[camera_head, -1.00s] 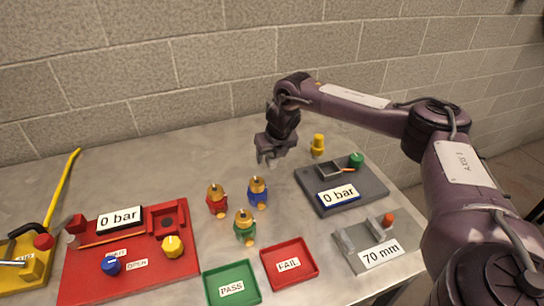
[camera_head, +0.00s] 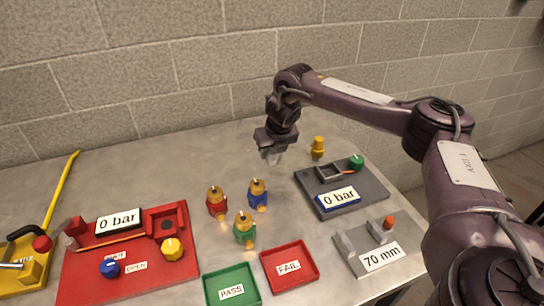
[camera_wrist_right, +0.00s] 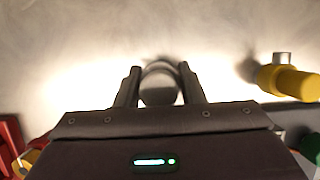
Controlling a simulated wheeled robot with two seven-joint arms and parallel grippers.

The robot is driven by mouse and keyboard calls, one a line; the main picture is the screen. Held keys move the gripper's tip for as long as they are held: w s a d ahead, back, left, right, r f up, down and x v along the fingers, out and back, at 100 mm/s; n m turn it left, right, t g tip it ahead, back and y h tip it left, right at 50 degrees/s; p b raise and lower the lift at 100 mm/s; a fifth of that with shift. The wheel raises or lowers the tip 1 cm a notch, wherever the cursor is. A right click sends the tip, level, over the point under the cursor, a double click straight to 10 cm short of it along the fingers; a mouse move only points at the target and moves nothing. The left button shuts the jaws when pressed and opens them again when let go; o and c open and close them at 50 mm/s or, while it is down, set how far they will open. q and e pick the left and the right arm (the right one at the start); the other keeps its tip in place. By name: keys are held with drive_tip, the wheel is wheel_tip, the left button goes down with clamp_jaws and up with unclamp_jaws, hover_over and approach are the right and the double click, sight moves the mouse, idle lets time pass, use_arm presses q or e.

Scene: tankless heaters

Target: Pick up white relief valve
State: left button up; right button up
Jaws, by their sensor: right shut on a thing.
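My right gripper (camera_head: 273,152) is above the back middle of the table in the head view. In the right wrist view its two fingers (camera_wrist_right: 159,88) are shut on a pale round-ended thing (camera_wrist_right: 158,92), which fits the white relief valve. The gripper hides most of it in the head view, where only a small whitish part shows at the fingertips. I cannot tell how far it is above the table. My left gripper is not in view.
Red (camera_head: 216,203), blue (camera_head: 257,194) and green (camera_head: 244,231) valves with brass tops stand mid-table. A yellow valve (camera_head: 317,148) stands right of the gripper. A grey gauge block (camera_head: 375,193), a red test panel (camera_head: 75,280), and PASS (camera_head: 248,282) and FAIL (camera_head: 306,250) trays lie in front.

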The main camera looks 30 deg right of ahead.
wheel_tip(320, 180, up, 9)
drive_tip(key=shift+w+f, duration=0.1)
wheel_tip(320, 180, up, 9)
drive_tip(key=p, duration=0.3)
